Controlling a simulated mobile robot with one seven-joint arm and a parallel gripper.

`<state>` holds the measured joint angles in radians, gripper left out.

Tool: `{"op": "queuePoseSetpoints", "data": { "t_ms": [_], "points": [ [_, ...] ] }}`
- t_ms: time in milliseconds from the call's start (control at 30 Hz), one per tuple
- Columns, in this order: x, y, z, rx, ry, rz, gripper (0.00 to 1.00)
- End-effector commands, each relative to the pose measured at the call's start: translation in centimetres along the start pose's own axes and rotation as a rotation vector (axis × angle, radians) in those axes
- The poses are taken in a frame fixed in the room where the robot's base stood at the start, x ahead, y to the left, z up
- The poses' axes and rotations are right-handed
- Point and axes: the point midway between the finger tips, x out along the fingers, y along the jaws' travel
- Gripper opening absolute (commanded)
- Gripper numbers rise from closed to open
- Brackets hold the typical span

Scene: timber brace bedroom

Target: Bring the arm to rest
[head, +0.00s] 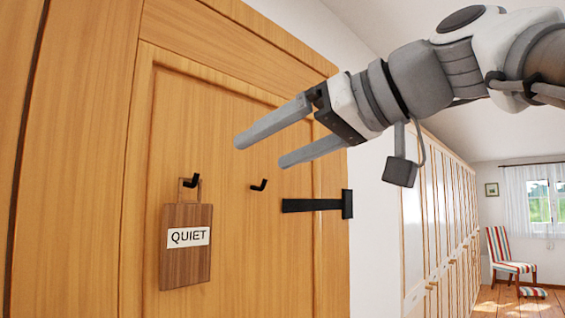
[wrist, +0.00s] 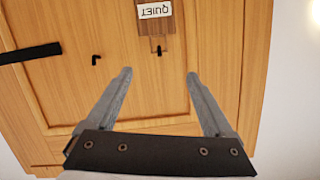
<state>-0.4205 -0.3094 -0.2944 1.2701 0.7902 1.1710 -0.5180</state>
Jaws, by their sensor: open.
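My gripper (head: 260,145) is open and empty, raised in front of the upper part of a wooden door (head: 235,240). Its two fingers are spread and point left, toward the door. In the wrist view, my gripper (wrist: 158,75) shows both fingers apart with nothing between them. A wooden sign reading QUIET (head: 186,270) hangs by its loop on a black hook (head: 191,181), below and left of the fingers. The sign shows upside down at the top of the wrist view (wrist: 176,18), apart from the fingers.
A second, empty black hook (head: 259,185) is right of the sign. A black bar-shaped hinge (head: 315,206) sits at the door's right edge. Pale wardrobes (head: 435,225) line the wall to the right. A striped chair (head: 508,255) stands far back near a window (head: 541,202).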

Motion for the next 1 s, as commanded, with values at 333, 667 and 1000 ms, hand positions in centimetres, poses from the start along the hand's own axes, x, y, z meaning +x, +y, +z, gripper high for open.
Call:
{"op": "queuePoseSetpoints", "data": {
  "t_ms": [333,667,1000],
  "points": [
    [-0.1,0.7,1.2,0.024,-0.019,0.023,0.87],
    [0.4,6.7,15.5,0.229,-0.241,0.282,0.87],
    [-2.2,10.5,34.7,0.362,-0.504,0.607,0.87]
  ]
}}
